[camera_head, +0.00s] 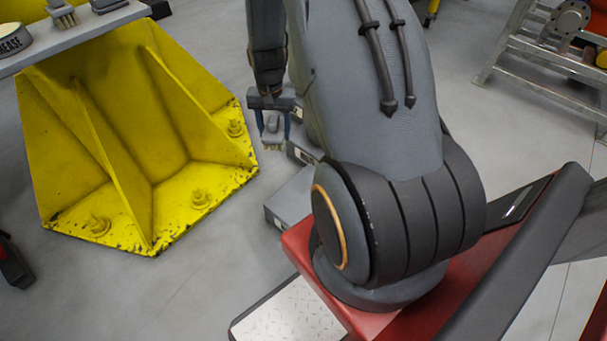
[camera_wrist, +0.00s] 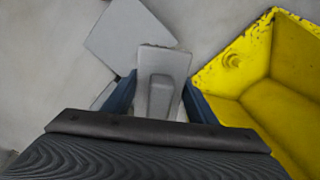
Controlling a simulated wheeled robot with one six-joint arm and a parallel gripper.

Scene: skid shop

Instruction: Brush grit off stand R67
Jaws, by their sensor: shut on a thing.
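A yellow gusseted stand (camera_head: 130,110) stands on the floor at the left of the head view, with a bolted base flange. Dark specks line the flange edge; I cannot tell grit from worn paint. No R67 label is readable. My gripper (camera_head: 272,116) is shut on a grey brush (camera_head: 272,140), bristles down, just right of the stand and apart from it in the picture. In the wrist view my gripper (camera_wrist: 159,92) has its blue fingers on both sides of the brush (camera_wrist: 161,88); its bristles are hidden there. The stand (camera_wrist: 290,100) is at the right.
Grey blocks (camera_head: 290,198) lie on the floor beside my red base. A metal step ladder (camera_head: 530,50) is at upper right. Floor left of the blocks is clear.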

